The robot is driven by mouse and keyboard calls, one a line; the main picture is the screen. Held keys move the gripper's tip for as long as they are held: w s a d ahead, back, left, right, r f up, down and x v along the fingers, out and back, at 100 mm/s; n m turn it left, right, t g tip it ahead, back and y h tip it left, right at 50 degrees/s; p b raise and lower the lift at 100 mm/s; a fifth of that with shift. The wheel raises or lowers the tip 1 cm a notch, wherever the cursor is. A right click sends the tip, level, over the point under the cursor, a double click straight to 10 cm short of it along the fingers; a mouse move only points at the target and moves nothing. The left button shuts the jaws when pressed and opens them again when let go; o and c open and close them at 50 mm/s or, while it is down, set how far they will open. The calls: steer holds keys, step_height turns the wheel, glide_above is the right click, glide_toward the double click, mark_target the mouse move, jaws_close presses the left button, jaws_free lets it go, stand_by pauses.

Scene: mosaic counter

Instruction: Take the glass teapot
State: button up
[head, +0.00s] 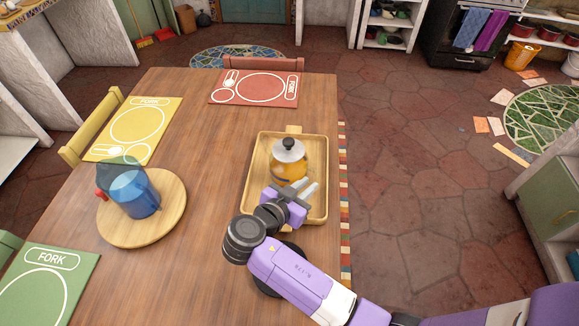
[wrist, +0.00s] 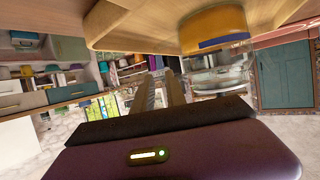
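The glass teapot (head: 288,165) holds amber liquid and has a grey lid with a black knob. It stands upright on a wooden tray (head: 251,200) on the table. My gripper (head: 306,190) is over the tray, on the near side of the teapot, with its two fingers apart and nothing between them. In the wrist view the picture is turned over; the teapot (wrist: 215,32) shows at upper right, beside the finger line and not between the fingers (wrist: 160,88). I cannot see the teapot's handle or spout clearly.
A blue pitcher (head: 140,195) with a red handle stands on a round wooden board (head: 165,222) at left. Red (head: 285,88), yellow (head: 165,115) and green (head: 75,275) place mats lie on the table. The tray's raised rim surrounds the teapot. A striped runner (head: 345,220) edges the table's right side.

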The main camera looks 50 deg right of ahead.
mark_target(316, 177)
steer(key=x, duration=0.5)
steer(key=shift+w, duration=0.1)
jaws_close()
steer(key=shift+a, duration=0.1)
steer(key=shift+r, duration=0.1)
stand_by(1.0)
steer(key=shift+r, duration=0.1)
